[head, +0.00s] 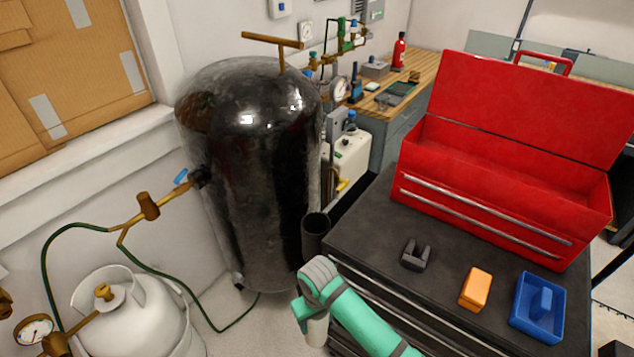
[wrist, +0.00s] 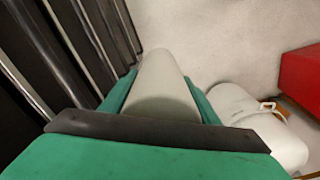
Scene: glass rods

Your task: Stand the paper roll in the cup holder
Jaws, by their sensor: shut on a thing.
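The paper roll (wrist: 160,82) is a plain whitish cylinder lengthwise in the wrist view. My green gripper (wrist: 160,104) is shut on it, one finger on each side. In the head view a short pale end of the roll (head: 316,329) shows below my gripper (head: 309,310), beside the front left of the dark tool chest; the rest is hidden by the gripper. The cup holder (head: 315,236) appears to be the dark, open-topped cylinder at the chest's left side, behind and above my gripper in the picture. The roll is apart from it.
The black tank (head: 250,170) stands left of the cup holder. A white gas bottle (head: 135,315) stands on the floor at left. On the chest top (head: 365,235) are a red toolbox (head: 480,235), a dark bracket (head: 415,256), an orange block (head: 475,289) and a blue tray (head: 520,320).

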